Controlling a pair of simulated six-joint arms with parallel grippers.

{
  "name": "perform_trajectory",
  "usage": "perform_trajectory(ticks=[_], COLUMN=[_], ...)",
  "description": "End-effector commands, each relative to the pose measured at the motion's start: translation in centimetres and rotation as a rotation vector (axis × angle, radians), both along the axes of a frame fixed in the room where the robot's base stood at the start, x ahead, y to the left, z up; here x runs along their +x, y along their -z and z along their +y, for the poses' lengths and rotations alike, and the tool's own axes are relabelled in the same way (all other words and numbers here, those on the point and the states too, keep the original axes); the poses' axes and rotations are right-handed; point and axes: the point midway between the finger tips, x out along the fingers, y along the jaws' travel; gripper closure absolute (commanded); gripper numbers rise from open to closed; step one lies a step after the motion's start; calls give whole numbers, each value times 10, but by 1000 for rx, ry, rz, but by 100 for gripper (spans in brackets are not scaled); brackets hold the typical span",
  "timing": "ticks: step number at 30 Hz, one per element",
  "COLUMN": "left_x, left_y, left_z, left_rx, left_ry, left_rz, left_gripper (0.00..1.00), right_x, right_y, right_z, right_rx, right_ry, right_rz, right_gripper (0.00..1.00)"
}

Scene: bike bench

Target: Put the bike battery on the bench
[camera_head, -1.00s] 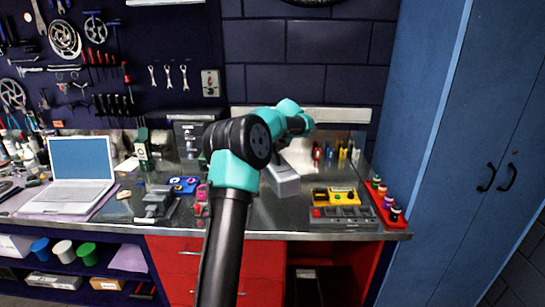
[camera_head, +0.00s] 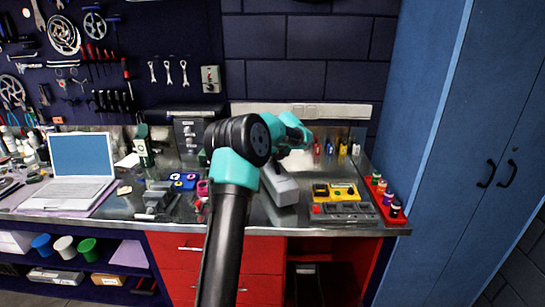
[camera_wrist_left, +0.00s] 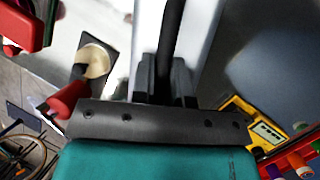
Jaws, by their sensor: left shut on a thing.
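The bike battery appears as a long light-grey box (camera_head: 283,189) at the middle of the bench (camera_head: 262,212), partly hidden behind my left arm. In the left wrist view its pale body (camera_wrist_left: 197,38) shows, with a black bar or handle along its middle. My left gripper (camera_wrist_left: 163,82) is shut on that black part. In the head view the fingertips are hidden behind the arm. I cannot tell whether the battery touches the bench top or is held just above it. My right gripper is in neither view.
Right of the battery are a yellow multimeter (camera_head: 344,191), a grey tray (camera_head: 345,211) and a red rack of small bottles (camera_head: 385,203). To the left are a grey vise-like tool (camera_head: 157,198), a blue item (camera_head: 184,181) and a laptop (camera_head: 79,160). A blue cabinet (camera_head: 455,150) stands right.

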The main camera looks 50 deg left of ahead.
Motion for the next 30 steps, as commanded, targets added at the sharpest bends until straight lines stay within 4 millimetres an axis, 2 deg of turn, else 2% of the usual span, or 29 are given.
perform_trajectory(ticks=[7,19,20,21,27,30], left_x=[0,0,0,0,0,0], left_y=[17,19,24,24,24,24], left_z=[1,1,0,0,0,0], left_rx=[5,5,-1,-1,-1,-1], left_ry=[-1,0,-1,-1,0,0], left_rz=[-5,-6,1,1,0,0], left_gripper=[100,100,84,81,61,60], right_x=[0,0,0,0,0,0], right_y=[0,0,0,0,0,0], right_z=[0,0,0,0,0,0], right_rx=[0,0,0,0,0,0], right_ry=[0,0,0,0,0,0], right_rz=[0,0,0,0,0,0], right_gripper=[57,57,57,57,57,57])
